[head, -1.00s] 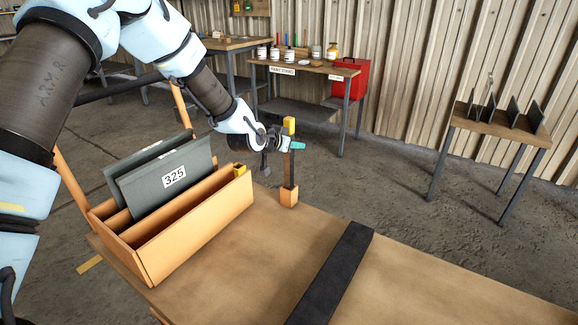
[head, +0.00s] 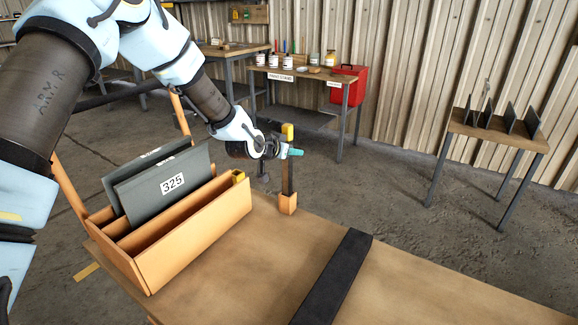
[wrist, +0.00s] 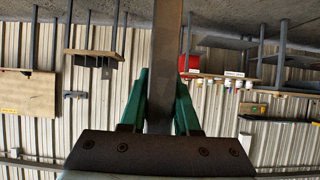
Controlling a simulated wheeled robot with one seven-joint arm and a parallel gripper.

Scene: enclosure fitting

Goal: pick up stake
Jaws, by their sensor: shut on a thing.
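The stake is a slim dark-brown upright bar with a yellow top (head: 288,132). Its lower end meets a small orange block (head: 288,203) at the far edge of the table; I cannot tell whether the block is a socket or part of the stake. My gripper (head: 287,151) reaches in from the left and is shut on the stake just below the yellow top. In the wrist view the stake's bar (wrist: 163,60) runs between the green fingertips (wrist: 161,90), which sit one on each side. The stake looks upright.
A black strip (head: 335,275) crosses the table. The right part is bare. Behind are a shelf table with jars, a red box (head: 347,83) and a panel stand (head: 500,135).

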